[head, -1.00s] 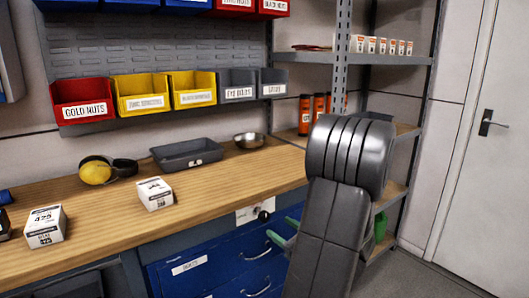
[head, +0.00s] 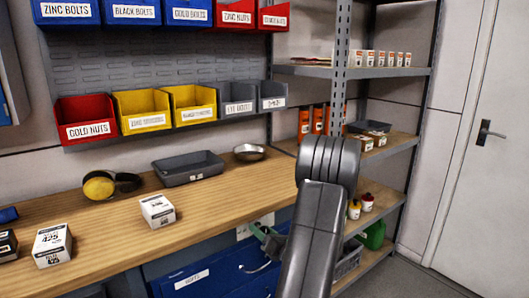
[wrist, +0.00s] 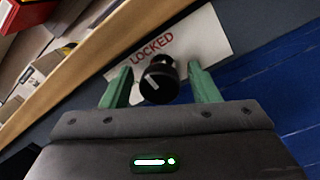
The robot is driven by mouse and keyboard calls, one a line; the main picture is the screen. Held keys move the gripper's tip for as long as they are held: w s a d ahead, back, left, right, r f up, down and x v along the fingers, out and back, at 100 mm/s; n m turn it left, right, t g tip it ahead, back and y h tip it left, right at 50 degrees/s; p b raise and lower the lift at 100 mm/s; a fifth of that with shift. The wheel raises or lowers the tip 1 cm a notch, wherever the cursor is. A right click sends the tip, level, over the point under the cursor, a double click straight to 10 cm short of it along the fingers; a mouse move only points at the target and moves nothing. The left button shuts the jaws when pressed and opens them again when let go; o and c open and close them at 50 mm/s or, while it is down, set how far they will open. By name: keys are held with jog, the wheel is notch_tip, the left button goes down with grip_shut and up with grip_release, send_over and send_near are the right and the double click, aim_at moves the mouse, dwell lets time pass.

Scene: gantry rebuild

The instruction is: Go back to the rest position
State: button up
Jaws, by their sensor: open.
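My gripper (wrist: 161,84) shows two green fingers standing apart in the wrist view. A black round knob (wrist: 159,82) with a pale pointer line appears between them. I cannot tell how deep the fingers reach around it. Behind the knob is a white plate (wrist: 196,42) reading LOCKED in red. In the head view, my gripper (head: 266,239) is low at the workbench front, partly hidden by my dark arm. The white plate (head: 262,221) shows just above it, and the knob is not clearly seen there.
The wooden workbench (head: 110,232) carries a grey tray (head: 188,168), a metal bowl (head: 249,152), yellow earmuffs (head: 98,186) and small white boxes (head: 157,210). Blue drawers (head: 215,278) sit below. A metal shelf unit (head: 385,72) stands right of the bench, then a door (head: 490,150).

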jog(key=m+p, duration=0.1)
jog(key=m, duration=0.1)
jog(key=m+p, duration=0.2)
jog(key=shift+r+m, duration=0.2)
jog(key=shift+m, duration=0.1)
jog(key=shift+f+m+t+p, duration=0.15)
jog(key=shift+m+t+p, duration=0.15)
jog(key=shift+m+p, duration=0.8)
jog(key=shift+m+b, duration=0.3)
